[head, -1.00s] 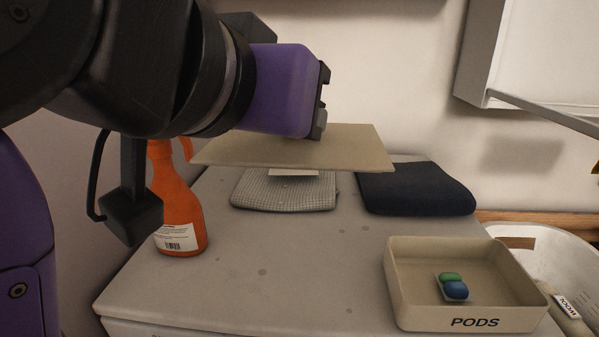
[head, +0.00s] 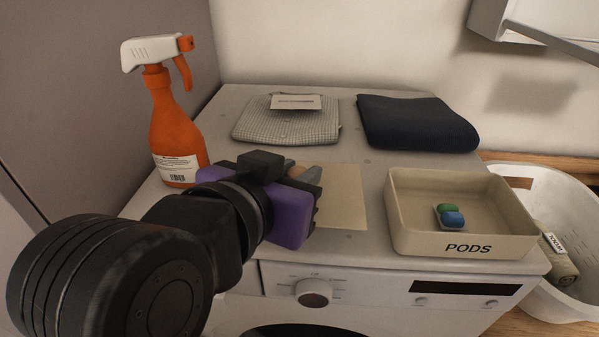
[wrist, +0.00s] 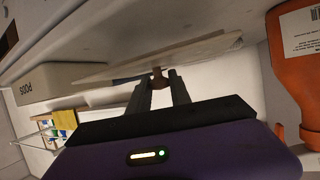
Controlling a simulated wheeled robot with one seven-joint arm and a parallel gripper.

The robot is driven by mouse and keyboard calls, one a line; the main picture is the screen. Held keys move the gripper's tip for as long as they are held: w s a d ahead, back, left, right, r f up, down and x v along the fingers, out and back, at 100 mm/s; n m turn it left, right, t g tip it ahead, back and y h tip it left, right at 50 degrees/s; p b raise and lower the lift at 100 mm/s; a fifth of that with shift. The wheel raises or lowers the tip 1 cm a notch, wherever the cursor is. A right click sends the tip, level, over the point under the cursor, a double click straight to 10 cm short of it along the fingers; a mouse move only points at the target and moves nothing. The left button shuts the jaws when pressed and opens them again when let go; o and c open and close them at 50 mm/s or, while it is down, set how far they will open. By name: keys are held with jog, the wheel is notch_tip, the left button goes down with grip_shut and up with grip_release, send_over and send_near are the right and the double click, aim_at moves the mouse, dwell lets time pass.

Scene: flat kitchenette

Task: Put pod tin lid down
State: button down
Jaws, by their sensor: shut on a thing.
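The pod tin lid (head: 345,195) is a flat beige panel at the washer top, left of the open pod tin (head: 415,236). My gripper (head: 302,172) is shut on the lid's small knob, which shows between the fingers in the wrist view (wrist: 158,77). The lid also shows there (wrist: 190,52), close along the white top; I cannot tell whether it fully rests on it. My gripper hides the lid's left part in the head view. The tin, marked PODS, holds a green and blue pod (head: 451,217).
An orange spray bottle (head: 175,135) stands left of my gripper. A grey checked cloth (head: 285,125) with a card (head: 297,102) and a dark folded cloth (head: 415,122) lie behind. A white basket (head: 575,215) is at right. The washer's front edge is close.

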jog(key=shift+f, duration=1.55)
jog(key=shift+f, duration=0.2)
jog(key=c, duration=1.2)
grip_release()
jog(key=shift+r, duration=0.1)
jog(key=shift+r, duration=0.15)
jog(key=b+v, duration=0.2)
jog(key=v, duration=1)
